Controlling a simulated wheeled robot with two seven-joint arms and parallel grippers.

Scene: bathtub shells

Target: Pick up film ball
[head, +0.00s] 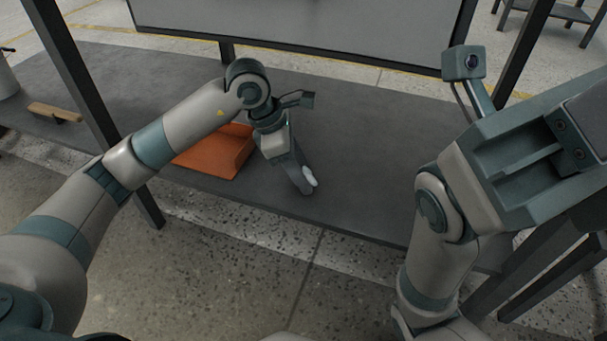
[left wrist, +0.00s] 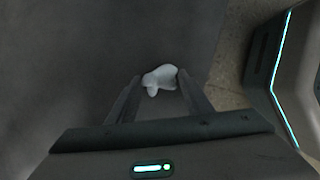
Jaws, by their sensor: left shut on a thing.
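The film ball is a small, crumpled whitish lump (head: 310,176) at the tips of my left gripper (head: 306,184) in the head view. In the left wrist view the film ball (left wrist: 161,79) lies between the two fingertips of my left gripper (left wrist: 158,90). The left gripper is shut on it. The fingers point down at the dark grey table (head: 360,205), near its front edge. I cannot tell whether the ball touches the tabletop. My right arm rises at the right of the head view; its fingers are not visible.
An orange tray (head: 222,160) sits on the table just left of my left gripper. Dark upright posts frame the table. The tabletop right of my left gripper is clear.

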